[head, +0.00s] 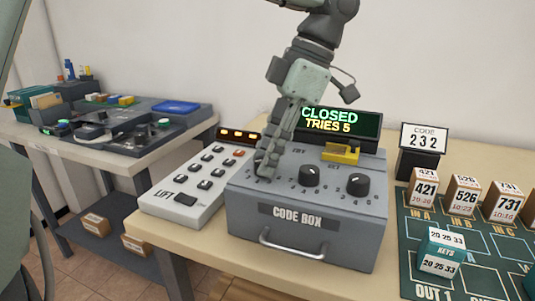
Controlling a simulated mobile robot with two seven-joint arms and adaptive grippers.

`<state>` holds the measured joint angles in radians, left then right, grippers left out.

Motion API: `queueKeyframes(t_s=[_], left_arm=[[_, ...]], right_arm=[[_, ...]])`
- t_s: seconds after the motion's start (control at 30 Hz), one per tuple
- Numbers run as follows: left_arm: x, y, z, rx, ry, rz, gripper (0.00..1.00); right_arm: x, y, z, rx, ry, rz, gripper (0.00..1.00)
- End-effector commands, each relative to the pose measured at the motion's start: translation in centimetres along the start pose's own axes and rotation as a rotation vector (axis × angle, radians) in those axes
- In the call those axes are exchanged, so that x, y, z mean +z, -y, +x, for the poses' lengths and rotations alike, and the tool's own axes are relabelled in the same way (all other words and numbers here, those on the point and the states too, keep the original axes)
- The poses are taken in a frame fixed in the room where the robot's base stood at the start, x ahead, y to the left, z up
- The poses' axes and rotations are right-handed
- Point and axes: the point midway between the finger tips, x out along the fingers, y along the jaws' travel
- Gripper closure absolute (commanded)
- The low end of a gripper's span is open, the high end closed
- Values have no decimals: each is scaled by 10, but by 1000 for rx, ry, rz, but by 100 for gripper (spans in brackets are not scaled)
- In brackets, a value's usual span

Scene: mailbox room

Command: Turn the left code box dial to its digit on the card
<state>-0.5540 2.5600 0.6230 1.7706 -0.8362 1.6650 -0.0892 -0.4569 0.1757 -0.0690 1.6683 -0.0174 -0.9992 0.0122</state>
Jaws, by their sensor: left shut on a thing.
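The grey code box (300,240) stands on the near table, with a silver handle on its front. My left gripper (265,172) reaches down from above and is shut on the left dial, which it almost wholly hides, so I cannot read its pointer. The middle dial (309,176) and the right dial (358,185) are black knobs in plain view, to the right of the gripper. The code card (424,140) reads 2 3 2 and stands on a dark block right of the box. My right gripper is not in view.
A display (340,121) behind the box reads CLOSED, TRIES 5. A yellow part (341,153) sits on the box's top. A white LIFT keypad (187,192) is close on the left. Numbered boxes and a teal KEYS box (440,252) stand on a green mat (412,275) at right.

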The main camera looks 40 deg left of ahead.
Motion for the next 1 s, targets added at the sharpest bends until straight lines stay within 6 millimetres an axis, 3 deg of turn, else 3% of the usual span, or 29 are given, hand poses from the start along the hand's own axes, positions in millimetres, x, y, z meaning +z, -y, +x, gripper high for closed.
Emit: queueKeyframes(t_s=[0.23, 0.6, 1.0], left_arm=[[0, 2, 1, 89, 0, 214, 100], [-1, 3, 1, 187, 0, 452, 100], [-1, 4, 1, 227, 0, 548, 100]], right_arm=[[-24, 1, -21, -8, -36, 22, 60], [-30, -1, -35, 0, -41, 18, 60], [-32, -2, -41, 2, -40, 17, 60]])
